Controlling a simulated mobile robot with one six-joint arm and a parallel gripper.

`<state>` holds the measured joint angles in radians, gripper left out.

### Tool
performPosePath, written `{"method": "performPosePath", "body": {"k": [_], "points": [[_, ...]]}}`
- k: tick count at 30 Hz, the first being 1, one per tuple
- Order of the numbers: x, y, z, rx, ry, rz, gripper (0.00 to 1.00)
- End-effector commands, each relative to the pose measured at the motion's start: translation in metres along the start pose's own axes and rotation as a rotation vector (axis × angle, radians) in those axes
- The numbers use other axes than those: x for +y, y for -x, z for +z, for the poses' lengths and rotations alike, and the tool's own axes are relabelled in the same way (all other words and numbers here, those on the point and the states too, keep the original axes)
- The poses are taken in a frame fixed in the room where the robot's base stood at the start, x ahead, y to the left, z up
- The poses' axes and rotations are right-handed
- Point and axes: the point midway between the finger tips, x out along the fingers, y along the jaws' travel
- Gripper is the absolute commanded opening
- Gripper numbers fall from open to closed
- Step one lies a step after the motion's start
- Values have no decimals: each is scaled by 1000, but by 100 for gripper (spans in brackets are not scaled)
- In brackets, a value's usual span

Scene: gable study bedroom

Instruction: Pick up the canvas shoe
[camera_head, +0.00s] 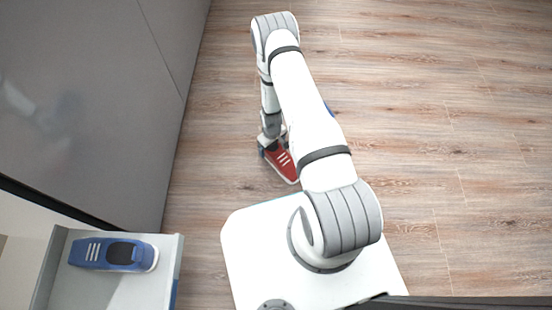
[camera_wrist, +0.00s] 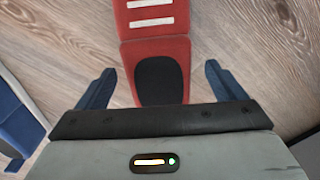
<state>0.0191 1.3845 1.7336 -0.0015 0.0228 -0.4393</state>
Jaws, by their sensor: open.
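A red canvas shoe (camera_head: 284,165) with white stripes lies on the wooden floor, partly hidden by my arm in the head view. In the wrist view the red shoe (camera_wrist: 160,55) runs up the middle, with its dark opening towards me and its far end cut off by the top edge. My gripper (camera_wrist: 162,85) is open, with one blue-grey finger on each side of the shoe and a gap to both. In the head view my gripper (camera_head: 272,148) is low, at the shoe's upper left end. I cannot tell its exact height above the shoe.
A blue shoe (camera_head: 113,254) with white stripes lies in a pale open tray or drawer (camera_head: 170,275) at lower left. A grey cabinet front (camera_head: 100,90) stands at left. A blue item (camera_wrist: 14,115) shows at the wrist view's left edge. The floor at right is clear.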

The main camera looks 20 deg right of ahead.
Motion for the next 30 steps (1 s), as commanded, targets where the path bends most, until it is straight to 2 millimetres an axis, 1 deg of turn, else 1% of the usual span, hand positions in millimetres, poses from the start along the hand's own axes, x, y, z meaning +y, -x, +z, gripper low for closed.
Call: {"method": "performPosePath", "body": {"k": [1, 6, 9, 17, 30], "points": [[1, -8, 0, 0, -1, 0, 90], [4, -35, 1, -1, -1, -1, 90], [4, -46, 1, 0, -1, -1, 90], [4, -46, 0, 0, -2, -1, 89], [4, -46, 1, 0, -3, -1, 53]]}}
